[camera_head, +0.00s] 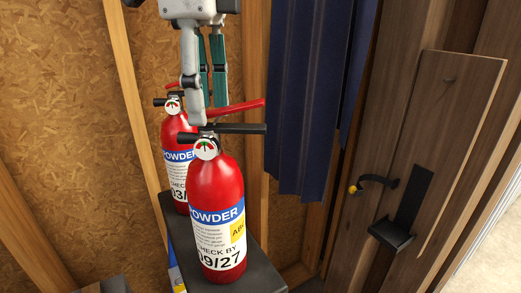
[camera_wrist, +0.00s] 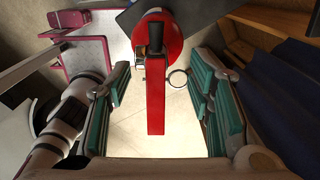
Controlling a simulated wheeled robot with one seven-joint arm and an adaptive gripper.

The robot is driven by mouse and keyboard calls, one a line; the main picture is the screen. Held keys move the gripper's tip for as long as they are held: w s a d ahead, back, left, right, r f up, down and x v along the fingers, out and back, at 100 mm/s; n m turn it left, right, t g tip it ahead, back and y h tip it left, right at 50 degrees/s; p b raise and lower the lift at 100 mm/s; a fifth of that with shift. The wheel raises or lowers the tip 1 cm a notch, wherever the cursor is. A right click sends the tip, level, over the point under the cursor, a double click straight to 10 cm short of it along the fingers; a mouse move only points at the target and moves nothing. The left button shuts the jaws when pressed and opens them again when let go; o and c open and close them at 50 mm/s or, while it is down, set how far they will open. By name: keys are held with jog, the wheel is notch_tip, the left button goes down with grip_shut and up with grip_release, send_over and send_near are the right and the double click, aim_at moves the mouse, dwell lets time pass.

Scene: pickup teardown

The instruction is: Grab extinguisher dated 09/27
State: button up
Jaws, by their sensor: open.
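The extinguisher marked "CHECK BY 09/27" (camera_head: 216,190) is a red cylinder with a blue "POWDER" band. It stands upright in front on a black stand, its red lever and black handle pointing right. A second red extinguisher (camera_head: 172,135) stands behind it to the left, its label starting "03" and partly hidden. My gripper (camera_head: 207,108) is open above and just behind the front extinguisher's head. In the wrist view a red lever (camera_wrist: 156,95) lies between the open fingers, apart from both pads. An extinguisher's red top (camera_wrist: 176,40) and a pin ring show beyond.
The black stand (camera_head: 256,266) is narrow. A dark blue hanging (camera_head: 300,110) is close on the right, beside a wooden door (camera_head: 440,150) with a black handle. A particle-board wall (camera_head: 60,100) with wooden studs is at the left and back.

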aim_at(209, 127)
jog(key=shift+s+d+f, duration=0.15)
jog(key=shift+f, duration=1.25)
jog(key=shift+s+d+f, duration=0.1)
jog(key=shift+f, duration=1.3)
jog(key=shift+c, duration=0.2)
grip_shut()
jog(key=shift+r, duration=0.15)
